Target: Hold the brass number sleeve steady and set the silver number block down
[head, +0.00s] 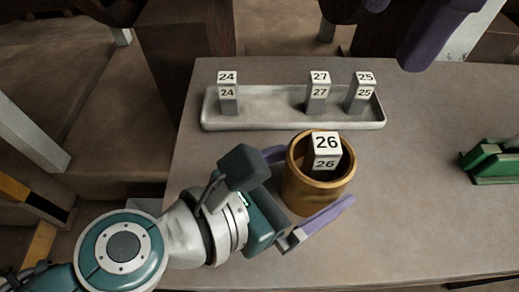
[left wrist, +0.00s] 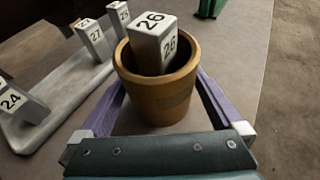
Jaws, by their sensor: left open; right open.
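The brass number sleeve (head: 305,193) stands upright on the table, an open round cup; it also shows in the left wrist view (left wrist: 160,100). The silver number block marked 26 (head: 327,145) is inside it, its top above the rim; it also shows in the left wrist view (left wrist: 152,42). Its lower end is hidden. My left gripper (head: 316,180) is open, its purple fingers on either side of the sleeve; I cannot tell whether they touch it. My right gripper (head: 395,36) is open and empty at the top right, partly out of frame, apart from the block.
A long pale tray (head: 272,121) behind the sleeve holds upright blocks marked 24 (head: 228,94), 27 (head: 318,93) and 25 (head: 362,93). A green object (head: 492,165) stands at the right. The table between it and the sleeve is clear.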

